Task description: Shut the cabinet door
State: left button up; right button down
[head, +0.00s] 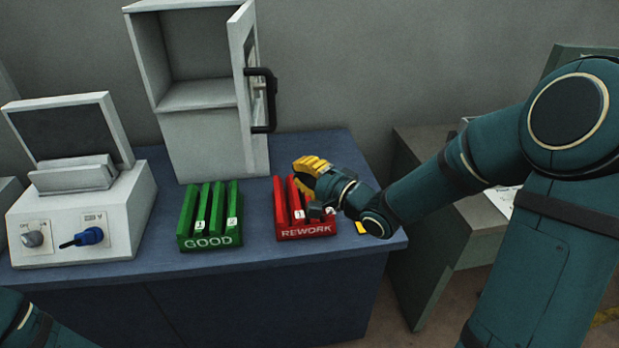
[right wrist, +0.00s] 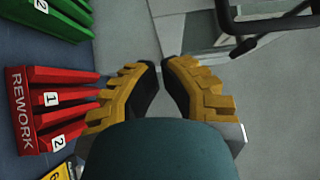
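The light grey cabinet (head: 185,140) stands at the back of the blue table, its upper compartment open and empty. Its door (head: 243,60) is hinged at the right side and swung out toward me, with a black bar handle (head: 270,100) on its right face. The handle also shows at the top right of the right wrist view (right wrist: 262,22). My right gripper (head: 298,168) is above the red rack, below and to the right of the door, not touching the handle. Its yellow fingers (right wrist: 161,64) are slightly apart with nothing between them. My left gripper is out of view.
A green GOOD rack (head: 210,241) and a red REWORK rack (head: 305,232) stand in front of the cabinet. A grey test device with a raised lid (head: 85,215) is at the left. A grey side table (head: 480,212) stands at the right.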

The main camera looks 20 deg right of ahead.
aim_at(256, 158)
jog(key=w+a, duration=0.5)
jog(key=shift+w+a, duration=0.1)
jog(key=shift+w, duration=0.2)
jog(key=shift+w+a, duration=0.15)
jog(key=shift+a, duration=0.1)
jog(key=shift+a, duration=0.15)
